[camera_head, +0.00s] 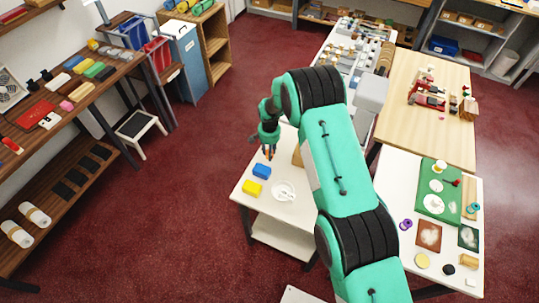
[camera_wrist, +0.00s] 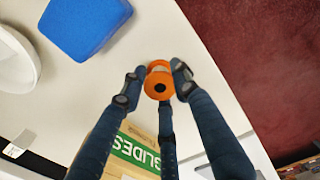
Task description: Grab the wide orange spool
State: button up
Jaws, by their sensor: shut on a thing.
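The wide orange spool (camera_wrist: 158,84) shows in the wrist view between the fingertips of my gripper (camera_wrist: 157,86). It has a round flange with a dark centre hole facing the camera. The dark fingers are closed on its sides, and a third finger lies below it. In the head view my gripper (camera_head: 269,150) is over the back left part of the small white table (camera_head: 240,192), and a small bit of orange shows at its fingertips. I cannot tell whether the spool touches the table.
A blue block (camera_head: 262,171), a yellow block (camera_head: 252,187) and a white dish (camera_head: 284,191) stand on the small table. A box lettered "SLIDES" (camera_wrist: 135,150) lies close by the fingers. Red floor is open to the left.

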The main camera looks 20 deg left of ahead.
jog(key=shift+r, duration=0.15)
jog(key=shift+r+b, duration=0.35)
jog(key=shift+r, duration=4.5)
